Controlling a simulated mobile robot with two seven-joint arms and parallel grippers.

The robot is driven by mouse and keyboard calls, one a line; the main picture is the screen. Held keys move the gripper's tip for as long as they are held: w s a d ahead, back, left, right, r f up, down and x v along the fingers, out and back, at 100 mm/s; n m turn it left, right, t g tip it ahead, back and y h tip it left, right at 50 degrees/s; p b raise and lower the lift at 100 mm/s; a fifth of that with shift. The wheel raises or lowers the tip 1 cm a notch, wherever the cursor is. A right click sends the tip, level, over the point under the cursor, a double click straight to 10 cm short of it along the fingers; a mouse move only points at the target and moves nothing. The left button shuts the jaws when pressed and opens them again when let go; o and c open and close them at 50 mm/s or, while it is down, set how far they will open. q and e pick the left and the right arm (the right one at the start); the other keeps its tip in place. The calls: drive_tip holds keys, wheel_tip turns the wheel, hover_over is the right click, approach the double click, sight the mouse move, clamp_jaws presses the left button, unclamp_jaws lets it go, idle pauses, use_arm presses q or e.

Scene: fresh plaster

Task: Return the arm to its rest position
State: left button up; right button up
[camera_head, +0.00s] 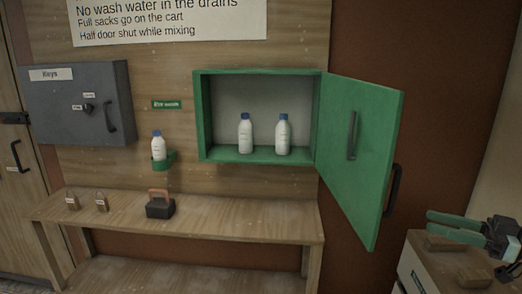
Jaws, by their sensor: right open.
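My right gripper (430,222) is at the lower right of the head view, over or beside a pale wood-topped unit. Its two teal fingers point left and stand apart, with nothing visible between them. The dark body of the gripper comes in from the right edge. It is well clear of the green cabinet (258,73) and its open door (365,200). My left gripper is out of view.
Two white bottles (245,136) stand inside the cabinet. Another bottle (158,147) sits in a green wall holder. A grey keys box (85,125) hangs left. Brown blocks (440,243) lie near my right gripper.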

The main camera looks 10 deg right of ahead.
drive_tip(key=s+a+f+m+t+h, duration=0.1)
drive_tip(key=a+f, duration=0.4)
drive_tip(key=f, duration=0.4)
drive_tip(key=a+f+m+h, duration=0.2)
drive_tip(key=a+f, duration=0.3)
drive_tip(key=f, duration=0.4)
drive_tip(key=s+a+f+m+t+h, duration=0.1)
drive_tip(key=a+f, duration=0.4)
drive_tip(key=f, duration=0.4)
drive_tip(key=s+a+f+m+g+h, duration=0.1)
drive_tip(key=s+a+f+g+h, duration=0.1)
drive_tip(key=s+a+f, duration=0.3)
drive_tip(key=s+a+f+m+g+h, duration=0.2)
drive_tip(key=s+a+f+h, duration=0.3)
drive_tip(key=s+f, duration=0.4)
drive_tip(key=shift+s+a+f, duration=0.4)
drive_tip(key=shift+a+f, duration=0.3)
drive_tip(key=shift+f, duration=0.2)
